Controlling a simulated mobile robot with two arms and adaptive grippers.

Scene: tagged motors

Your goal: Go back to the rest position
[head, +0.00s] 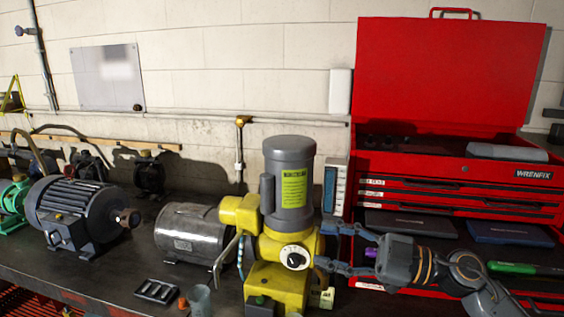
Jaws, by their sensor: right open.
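My right gripper (323,245) reaches in from the lower right with its two fingers spread apart and nothing between them. Its fingertips are beside the right side of a yellow pump with an upright grey motor (288,178); I cannot tell whether they touch it. The motor carries a yellow-green label, and the yellow body has a white dial. My left gripper is not in view.
An open red toolbox (450,70) stands behind my right arm. A silver motor (188,233) and a dark grey motor (78,208) stand on the bench to the left. A small black tray (158,291) lies near the front edge.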

